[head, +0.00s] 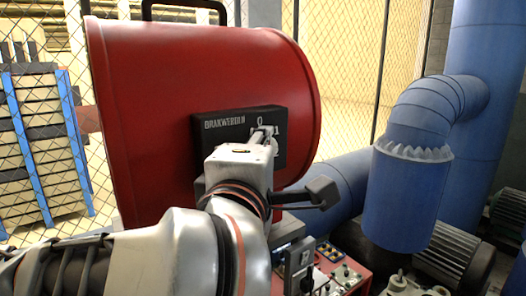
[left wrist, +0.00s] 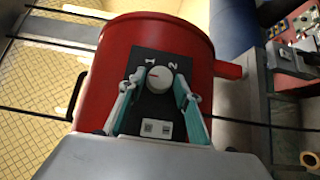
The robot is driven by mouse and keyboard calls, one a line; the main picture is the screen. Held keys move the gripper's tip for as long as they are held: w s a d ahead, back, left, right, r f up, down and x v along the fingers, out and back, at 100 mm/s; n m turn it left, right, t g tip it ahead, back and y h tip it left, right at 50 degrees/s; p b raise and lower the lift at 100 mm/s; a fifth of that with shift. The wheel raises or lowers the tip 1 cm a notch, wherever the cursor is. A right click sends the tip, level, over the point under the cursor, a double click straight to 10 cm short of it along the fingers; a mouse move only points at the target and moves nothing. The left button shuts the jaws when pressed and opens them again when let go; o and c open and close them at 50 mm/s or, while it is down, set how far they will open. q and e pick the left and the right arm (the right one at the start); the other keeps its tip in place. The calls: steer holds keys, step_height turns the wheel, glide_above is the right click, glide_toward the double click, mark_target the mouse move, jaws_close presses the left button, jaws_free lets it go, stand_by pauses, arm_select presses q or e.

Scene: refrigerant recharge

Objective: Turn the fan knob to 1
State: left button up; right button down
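The fan is a large red drum (head: 150,110) with a black control panel (head: 225,125) on its side. The panel carries lettering and the numbers 0, 1 and 2. In the left wrist view the round grey knob (left wrist: 157,82) has a small reddish mark on its face, on the left side. My left gripper (left wrist: 160,84) is at the panel (left wrist: 150,62), with one finger on each side of the knob. The fingers look spread, with a narrow gap beside the knob. In the head view my left gripper (head: 264,134) hides the knob. My right gripper is not in view.
Thick blue pipes (head: 415,180) stand right of the fan. A red box with switches (head: 340,275) sits below right. A wire mesh fence (head: 350,70) runs behind, with strapped stacks (head: 35,130) beyond it at left.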

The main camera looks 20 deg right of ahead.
arm_select(q)
steer(key=c, duration=0.5)
